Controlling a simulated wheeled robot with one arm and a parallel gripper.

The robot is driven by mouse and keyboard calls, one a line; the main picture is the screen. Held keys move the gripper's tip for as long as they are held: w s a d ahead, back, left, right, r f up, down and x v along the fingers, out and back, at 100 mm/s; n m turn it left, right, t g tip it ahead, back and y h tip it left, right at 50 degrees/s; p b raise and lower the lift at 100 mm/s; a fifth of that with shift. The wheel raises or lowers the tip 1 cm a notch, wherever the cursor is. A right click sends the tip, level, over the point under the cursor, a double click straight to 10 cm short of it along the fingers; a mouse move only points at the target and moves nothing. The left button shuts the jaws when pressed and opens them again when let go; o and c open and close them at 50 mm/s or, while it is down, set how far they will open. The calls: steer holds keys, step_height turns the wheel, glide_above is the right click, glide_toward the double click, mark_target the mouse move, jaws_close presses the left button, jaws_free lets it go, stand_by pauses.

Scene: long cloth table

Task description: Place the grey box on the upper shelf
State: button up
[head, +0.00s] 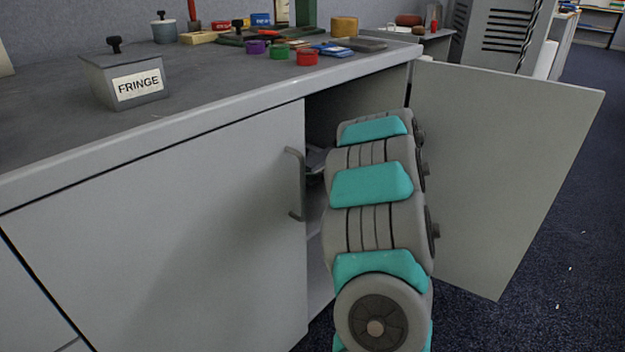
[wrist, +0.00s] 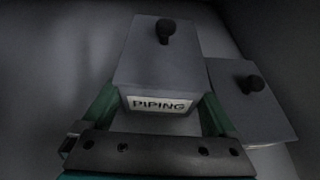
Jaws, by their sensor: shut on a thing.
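My gripper (wrist: 159,108) is shut on a grey box (wrist: 158,58) with a black knob and a label reading PIPING. The green fingers press on its left and right sides. In the head view my arm reaches into the open cabinet, and the gripper and held box are mostly hidden there. The wrist view shows a dim grey interior around the box. I cannot tell which shelf level this is, or whether the box touches a surface.
A second grey knobbed box (wrist: 247,100) stands close at the right inside. The open cabinet door (head: 500,170) flanks my arm at the right; a closed door (head: 160,230) is at the left. On the countertop (head: 210,80) are a FRINGE box (head: 125,77) and several small items.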

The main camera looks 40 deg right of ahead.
steer(key=shift+f, duration=1.4)
steer(key=shift+f, duration=0.1)
steer(key=shift+f+b, duration=0.1)
steer(key=shift+b, duration=0.3)
steer(key=o, duration=1.2)
steer(key=shift+o, duration=0.2)
steer(key=shift+r, duration=0.2)
steer(key=shift+s+r+p, duration=0.1)
steer(key=shift+s+p, duration=0.15)
steer(key=shift+p, duration=0.05)
steer(key=v, duration=1.1)
steer(key=shift+s, duration=0.2)
